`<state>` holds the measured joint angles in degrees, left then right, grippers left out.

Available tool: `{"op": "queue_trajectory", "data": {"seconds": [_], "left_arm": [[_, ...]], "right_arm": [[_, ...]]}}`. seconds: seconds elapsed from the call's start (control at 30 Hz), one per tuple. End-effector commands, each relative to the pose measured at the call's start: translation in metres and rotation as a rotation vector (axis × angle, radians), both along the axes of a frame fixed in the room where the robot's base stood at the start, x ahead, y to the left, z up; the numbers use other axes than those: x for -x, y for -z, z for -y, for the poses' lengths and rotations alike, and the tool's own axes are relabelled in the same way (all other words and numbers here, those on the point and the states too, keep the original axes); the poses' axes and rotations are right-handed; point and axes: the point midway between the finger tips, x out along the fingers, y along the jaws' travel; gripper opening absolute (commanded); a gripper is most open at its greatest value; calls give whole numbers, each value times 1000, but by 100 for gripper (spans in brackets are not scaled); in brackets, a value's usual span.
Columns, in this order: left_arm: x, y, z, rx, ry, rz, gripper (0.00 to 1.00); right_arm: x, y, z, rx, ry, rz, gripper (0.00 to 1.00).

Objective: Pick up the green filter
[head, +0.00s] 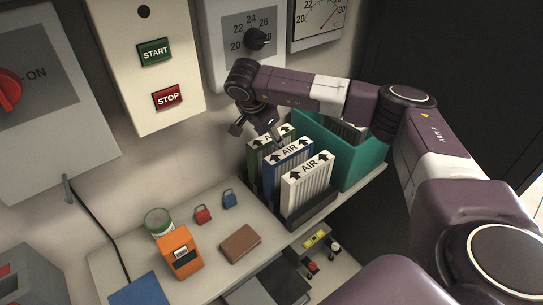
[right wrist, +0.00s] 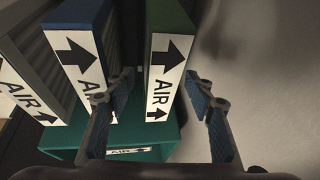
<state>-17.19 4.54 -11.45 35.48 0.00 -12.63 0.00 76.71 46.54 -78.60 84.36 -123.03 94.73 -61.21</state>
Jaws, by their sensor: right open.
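The green filter (head: 254,153) stands upright at the wall end of a dark rack, with a white AIR label and arrows on its edge. In the right wrist view the green filter (right wrist: 172,22) lies between my fingers. My right gripper (head: 255,131) is open just above it, and in the right wrist view (right wrist: 162,82) a finger shows on each side with gaps. The left finger overlaps the blue filter's label in the picture; contact cannot be told. My left gripper is not in view.
A blue filter (head: 287,157) and a white filter (head: 307,187) stand beside the green one. A teal bin (head: 361,161) holding another filter is behind the rack. An orange box (head: 180,254), a can (head: 158,222), padlocks and a brown wallet (head: 240,244) lie on the shelf.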

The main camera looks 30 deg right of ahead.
Motion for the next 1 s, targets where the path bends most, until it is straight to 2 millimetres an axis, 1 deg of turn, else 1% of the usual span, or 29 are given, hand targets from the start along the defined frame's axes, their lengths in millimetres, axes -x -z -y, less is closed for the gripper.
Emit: {"op": "queue_trajectory", "data": {"seconds": [0.1,0.53,0.87,1.0], "left_arm": [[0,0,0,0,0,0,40],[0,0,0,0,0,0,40],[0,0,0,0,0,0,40],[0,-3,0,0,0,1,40]], "right_arm": [[0,0,0,0,0,0,48],[0,0,0,0,0,1,1],[-1,-1,0,0,-2,4,0],[-2,-5,0,-1,-2,6,0]]}}
